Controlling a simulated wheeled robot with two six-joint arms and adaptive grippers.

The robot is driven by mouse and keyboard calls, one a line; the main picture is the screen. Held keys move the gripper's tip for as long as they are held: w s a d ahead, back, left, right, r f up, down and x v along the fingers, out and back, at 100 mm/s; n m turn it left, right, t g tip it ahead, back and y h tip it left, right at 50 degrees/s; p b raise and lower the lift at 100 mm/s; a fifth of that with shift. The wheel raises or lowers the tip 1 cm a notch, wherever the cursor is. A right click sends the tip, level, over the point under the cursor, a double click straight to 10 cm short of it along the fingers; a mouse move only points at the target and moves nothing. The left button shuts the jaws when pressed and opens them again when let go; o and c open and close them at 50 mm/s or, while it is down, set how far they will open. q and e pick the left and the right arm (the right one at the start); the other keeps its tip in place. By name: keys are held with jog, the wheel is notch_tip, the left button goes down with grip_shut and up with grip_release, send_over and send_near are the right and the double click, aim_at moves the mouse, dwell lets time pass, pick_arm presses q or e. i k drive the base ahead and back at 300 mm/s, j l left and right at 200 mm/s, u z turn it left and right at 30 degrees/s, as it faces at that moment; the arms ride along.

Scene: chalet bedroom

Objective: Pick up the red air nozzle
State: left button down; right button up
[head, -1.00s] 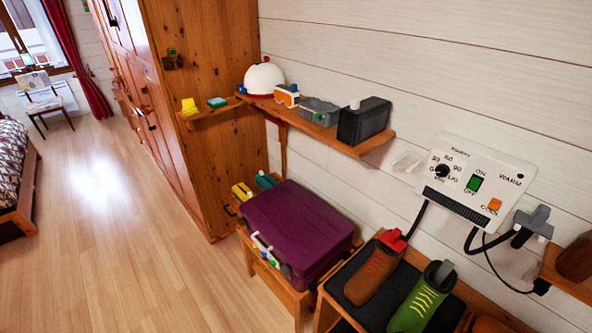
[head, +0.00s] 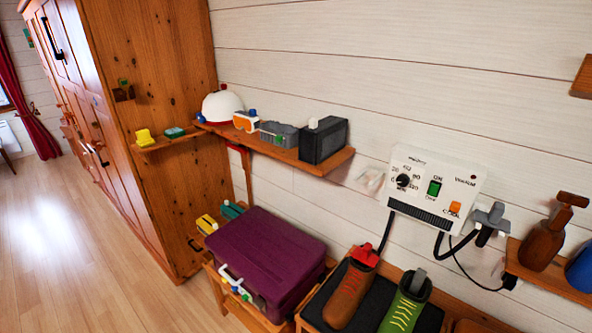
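The red air nozzle (head: 366,256) sits at the top opening of a brown boot (head: 348,292). The boot stands on a dark mat on a wooden bench, at the lower middle of the head view. A black hose runs from above the nozzle up to the white dryer control box (head: 435,190) on the wall. A grey nozzle (head: 415,280) sits in the green boot (head: 404,307) beside it. Neither of my grippers is in view.
A purple suitcase (head: 262,262) lies on a wooden stand left of the boots. A wall shelf (head: 325,165) with goggles and boxes hangs above it. Another shelf (head: 545,275) with a wooden object is at right. Open floor (head: 95,255) lies at left.

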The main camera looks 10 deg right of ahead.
aim_at(364, 254)
jog(key=i+j+z, duration=0.15)
jog(key=z, duration=0.3)
jog(key=i+j+z, duration=0.1)
jog(key=j+z, duration=0.15)
jog(key=z, duration=0.2)
jog(key=i+j, duration=0.15)
jog(key=j, duration=0.2)
jog(key=i+j+z, duration=0.1)
jog(key=j, duration=0.25)
jog(key=i+j+z, duration=0.1)
jog(key=j, duration=0.25)
jog(key=i+j, duration=0.1)
jog(key=j, duration=0.25)
jog(key=i+j+z, duration=0.1)
jog(key=j, duration=0.25)
